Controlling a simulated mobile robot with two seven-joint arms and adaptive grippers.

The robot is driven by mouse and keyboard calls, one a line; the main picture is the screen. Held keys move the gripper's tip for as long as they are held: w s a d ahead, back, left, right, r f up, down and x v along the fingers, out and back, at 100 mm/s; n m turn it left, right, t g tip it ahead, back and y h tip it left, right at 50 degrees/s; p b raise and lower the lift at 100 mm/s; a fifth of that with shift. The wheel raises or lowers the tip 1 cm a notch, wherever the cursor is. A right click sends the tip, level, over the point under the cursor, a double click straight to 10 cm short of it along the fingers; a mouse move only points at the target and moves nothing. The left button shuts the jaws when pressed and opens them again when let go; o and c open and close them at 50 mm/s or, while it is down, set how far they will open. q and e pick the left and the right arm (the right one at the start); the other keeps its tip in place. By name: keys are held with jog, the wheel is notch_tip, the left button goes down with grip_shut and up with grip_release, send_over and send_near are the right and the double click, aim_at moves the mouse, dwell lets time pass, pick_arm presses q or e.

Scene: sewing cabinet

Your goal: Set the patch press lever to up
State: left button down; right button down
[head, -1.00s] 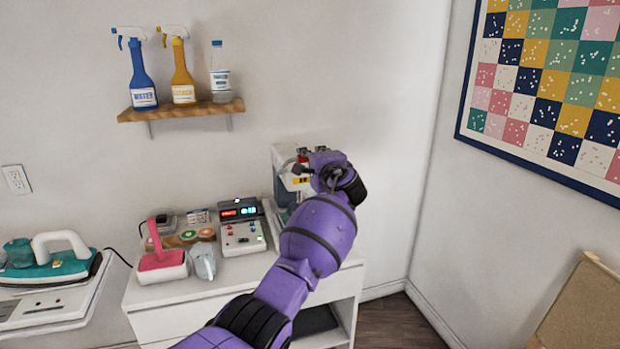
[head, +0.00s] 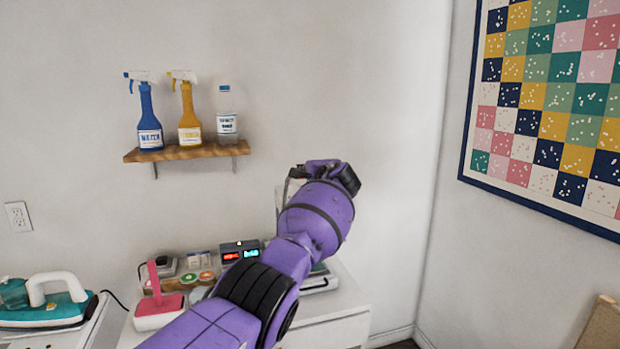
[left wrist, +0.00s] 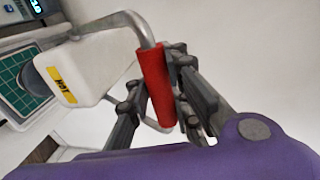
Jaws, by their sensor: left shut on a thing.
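The patch press is a white body (left wrist: 100,62) with a yellow HOT label in the left wrist view. Its lever is a bent grey metal bar with a red grip (left wrist: 155,82). My left gripper (left wrist: 160,95) is shut on the red grip, its dark fingers on either side of it. In the head view my purple left arm comes up from the bottom and covers nearly all of the press and the lever. My right gripper is not in view.
A control box with lit displays (head: 240,252) and a pink-handled item (head: 158,305) stand on the white cabinet left of my arm. A teal iron (head: 50,300) is at far left. A shelf (head: 190,153) with bottles hangs above.

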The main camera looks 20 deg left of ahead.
pick_arm(q)
jog(key=shift+d+r, duration=0.15)
jog(key=shift+r, duration=0.25)
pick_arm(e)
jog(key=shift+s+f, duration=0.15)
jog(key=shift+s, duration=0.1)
pick_arm(q)
jog(key=c, duration=1.6)
grip_release()
jog(key=shift+s, duration=0.1)
jog(key=shift+f, duration=0.2)
jog(key=v, duration=1.2)
